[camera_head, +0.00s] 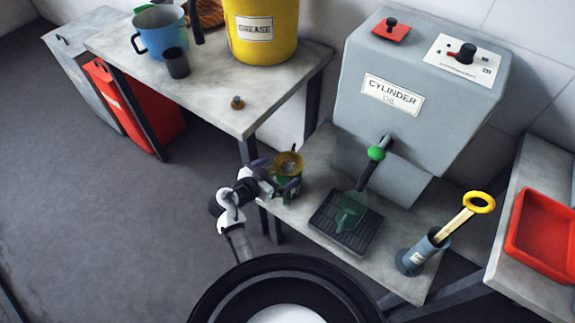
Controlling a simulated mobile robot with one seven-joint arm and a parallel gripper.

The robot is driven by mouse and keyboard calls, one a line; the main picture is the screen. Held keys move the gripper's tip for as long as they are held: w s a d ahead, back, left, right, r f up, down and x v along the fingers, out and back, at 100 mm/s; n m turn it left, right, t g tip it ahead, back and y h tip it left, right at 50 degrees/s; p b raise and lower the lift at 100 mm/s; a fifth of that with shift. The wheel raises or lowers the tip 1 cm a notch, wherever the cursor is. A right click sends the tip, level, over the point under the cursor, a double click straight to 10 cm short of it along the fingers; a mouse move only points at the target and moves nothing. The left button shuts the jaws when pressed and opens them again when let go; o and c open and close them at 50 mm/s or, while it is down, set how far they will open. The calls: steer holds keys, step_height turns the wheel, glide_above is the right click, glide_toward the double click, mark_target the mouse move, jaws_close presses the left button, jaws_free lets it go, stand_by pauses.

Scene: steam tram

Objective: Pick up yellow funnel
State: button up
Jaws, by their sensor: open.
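The yellow funnel (288,160) is upright, its round rim facing up, at the left end of the low grey bench. A dark green container (280,189) shows just below it; I cannot tell whether the funnel sits in it or stands in front of or behind it. My gripper (284,184) comes in from the left, low beside the funnel, with its fingers around or next to the green container. The jaws are open. The funnel's lower part is hidden, and contact with the fingers is too small to tell.
The grey cylinder oil machine (350,130) stands right of the funnel, with a green-knobbed tap (376,153) over a black drip tray (346,224). A higher table (205,85) with a yellow grease bucket (262,30) is behind left. A grey pot (411,262) stands front right.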

mark_target(283, 172)
steer(key=shift+p+x, duration=0.35)
steer(key=shift+x, duration=1.45)
steer(key=shift+r, duration=0.1)
steer(key=c, duration=0.9)
steer(key=shift+r, duration=0.1)
step_height(283, 172, up, 20)
steer(key=b, duration=0.2)
